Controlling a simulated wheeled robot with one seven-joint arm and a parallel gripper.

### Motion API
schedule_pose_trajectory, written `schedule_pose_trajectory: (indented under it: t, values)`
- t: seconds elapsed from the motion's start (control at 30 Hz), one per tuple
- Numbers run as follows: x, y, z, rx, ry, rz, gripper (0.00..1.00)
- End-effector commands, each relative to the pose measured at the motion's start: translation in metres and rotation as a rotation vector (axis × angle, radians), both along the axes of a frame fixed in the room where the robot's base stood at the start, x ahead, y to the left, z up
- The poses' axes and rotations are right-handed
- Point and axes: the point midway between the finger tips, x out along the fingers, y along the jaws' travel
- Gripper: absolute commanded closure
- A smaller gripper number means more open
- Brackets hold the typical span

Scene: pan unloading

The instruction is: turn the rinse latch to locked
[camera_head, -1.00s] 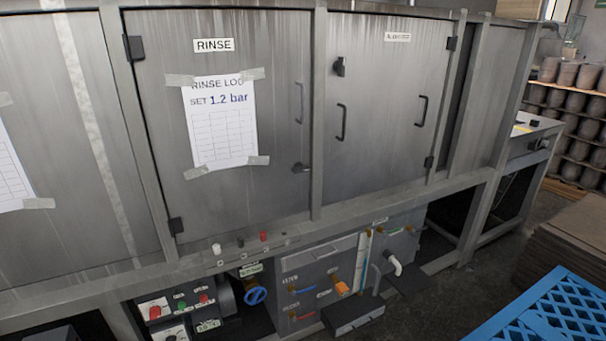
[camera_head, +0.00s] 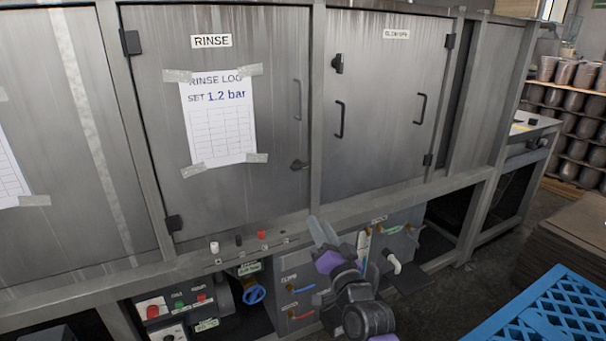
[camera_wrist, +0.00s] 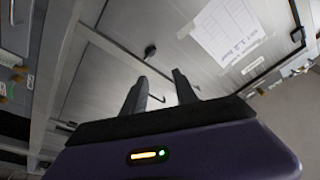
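My gripper (camera_head: 322,228) is below and slightly right of the latch in the head view, in front of the frame under the doors. In the wrist view its two dark fingers (camera_wrist: 160,77) stand apart with nothing between them. The gripper does not touch the latch.
A second door (camera_head: 385,100) with dark handles is to the right. A taped log sheet (camera_head: 220,120) hangs on the rinse door. Below are small knobs (camera_head: 262,234), a blue valve wheel (camera_head: 254,294) and pipes. A blue crate (camera_head: 555,315) stands at lower right.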

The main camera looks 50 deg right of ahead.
Motion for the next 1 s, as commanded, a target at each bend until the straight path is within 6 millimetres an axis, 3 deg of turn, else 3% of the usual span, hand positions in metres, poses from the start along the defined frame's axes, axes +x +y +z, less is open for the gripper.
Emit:
schedule_pose_trajectory:
  t: [0.03,0.2,0.43,0.53,0.63,0.87,1.0]
  values:
    - [0.015,-0.021,0.012,0.037,-0.030,-0.003,0.65]
    - [0.059,-0.082,0.047,0.206,-0.116,0.021,0.65]
    - [0.107,-0.138,0.082,0.476,-0.202,0.096,0.65]
    - [0.127,-0.144,0.075,0.632,-0.211,0.146,0.65]
    - [0.136,-0.134,0.038,0.806,-0.191,0.183,0.65]
    - [0.143,-0.130,0.035,0.896,-0.205,0.208,0.65]
    - [0.158,-0.135,0.035,0.893,-0.205,0.208,0.65]
